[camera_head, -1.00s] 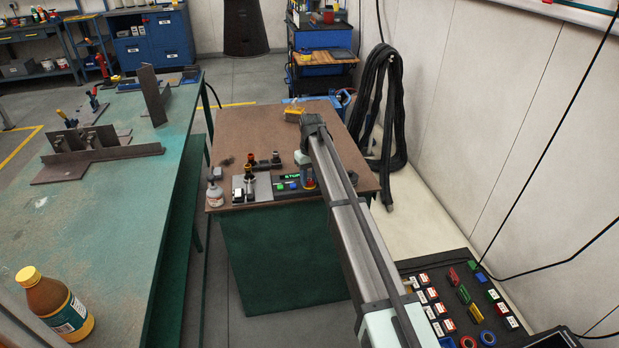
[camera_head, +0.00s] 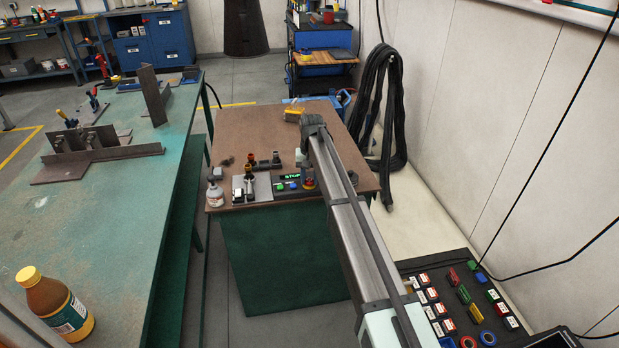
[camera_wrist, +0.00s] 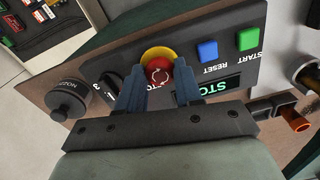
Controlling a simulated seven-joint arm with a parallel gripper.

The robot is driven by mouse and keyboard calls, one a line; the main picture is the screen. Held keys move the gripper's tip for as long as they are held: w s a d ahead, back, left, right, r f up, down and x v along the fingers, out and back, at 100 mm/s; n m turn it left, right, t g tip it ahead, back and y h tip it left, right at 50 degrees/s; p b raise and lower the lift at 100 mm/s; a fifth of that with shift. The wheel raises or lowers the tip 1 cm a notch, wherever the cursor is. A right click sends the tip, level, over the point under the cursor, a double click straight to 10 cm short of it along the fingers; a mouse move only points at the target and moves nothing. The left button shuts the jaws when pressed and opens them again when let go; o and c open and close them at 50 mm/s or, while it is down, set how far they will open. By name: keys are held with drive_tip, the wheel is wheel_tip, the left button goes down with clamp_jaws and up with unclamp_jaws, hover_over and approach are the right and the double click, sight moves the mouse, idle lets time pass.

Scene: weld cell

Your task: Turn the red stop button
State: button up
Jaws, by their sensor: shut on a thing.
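The red stop button (camera_wrist: 159,72) with white turn arrows and a yellow ring shows in the wrist view, on a dark control panel. In the head view the stop button (camera_head: 309,183) is small, at the right of the panel beside my arm. My gripper (camera_wrist: 160,80) has a blue-grey finger on each side of the red button and is shut on it.
The panel stands on a brown-topped table (camera_head: 250,135). A green bench (camera_head: 90,220) with a juice bottle (camera_head: 55,303) is further left.

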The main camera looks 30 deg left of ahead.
drive_tip(key=o, duration=1.1)
drive_tip(key=shift+c, duration=0.2)
wheel_tip(320, 180, up, 14)
drive_tip(key=shift+d, duration=0.2)
drive_tip(key=shift+w+f, duration=0.1)
